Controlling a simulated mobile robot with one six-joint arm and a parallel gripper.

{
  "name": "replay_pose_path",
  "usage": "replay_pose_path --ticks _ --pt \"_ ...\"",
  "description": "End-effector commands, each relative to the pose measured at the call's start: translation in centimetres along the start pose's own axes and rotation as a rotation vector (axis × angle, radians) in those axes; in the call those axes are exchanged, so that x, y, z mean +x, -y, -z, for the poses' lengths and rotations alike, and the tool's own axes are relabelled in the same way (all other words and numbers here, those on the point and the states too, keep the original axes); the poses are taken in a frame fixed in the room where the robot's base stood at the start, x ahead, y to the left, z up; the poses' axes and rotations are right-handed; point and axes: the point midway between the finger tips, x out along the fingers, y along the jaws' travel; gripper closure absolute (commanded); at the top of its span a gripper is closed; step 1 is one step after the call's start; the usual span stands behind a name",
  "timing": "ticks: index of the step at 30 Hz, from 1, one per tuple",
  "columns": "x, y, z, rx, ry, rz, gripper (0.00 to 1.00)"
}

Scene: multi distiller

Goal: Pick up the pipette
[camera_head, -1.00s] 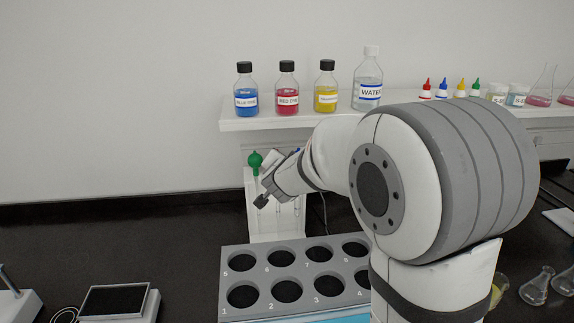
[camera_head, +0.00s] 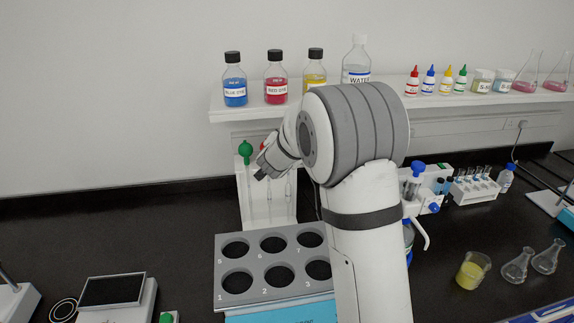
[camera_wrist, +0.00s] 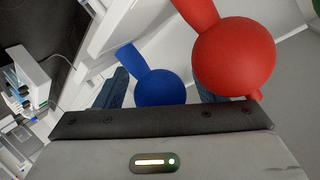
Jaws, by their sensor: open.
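Pipettes with coloured bulbs hang in a white rack (camera_head: 252,215) against the back wall. The green bulb (camera_head: 245,149) shows clear on the left in the head view; a red bulb is mostly hidden behind my gripper (camera_head: 263,172). In the wrist view, the red bulb (camera_wrist: 235,57) is large and close, overlapping the right finger. The blue bulb (camera_wrist: 160,87) appears between the two dark fingers of my open gripper (camera_wrist: 160,92). I cannot tell its depth relative to the fingertips. Nothing is held.
A grey holder with round numbered holes (camera_head: 256,262) stands in front of the rack. A shelf (camera_head: 330,104) above carries dye bottles and a water bottle (camera_head: 356,62). A beaker of yellow liquid (camera_head: 473,270) and flasks stand at right. A scale (camera_head: 112,290) is at front left.

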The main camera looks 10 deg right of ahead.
Motion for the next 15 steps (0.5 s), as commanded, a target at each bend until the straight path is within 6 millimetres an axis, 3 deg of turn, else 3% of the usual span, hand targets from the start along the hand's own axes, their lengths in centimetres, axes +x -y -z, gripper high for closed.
replay_pose_path --ticks 5,15 --pt "-0.01 0.03 -0.03 0.000 0.000 0.001 0.36" --pt "-0.06 0.08 -0.06 -0.001 0.001 0.002 0.64"
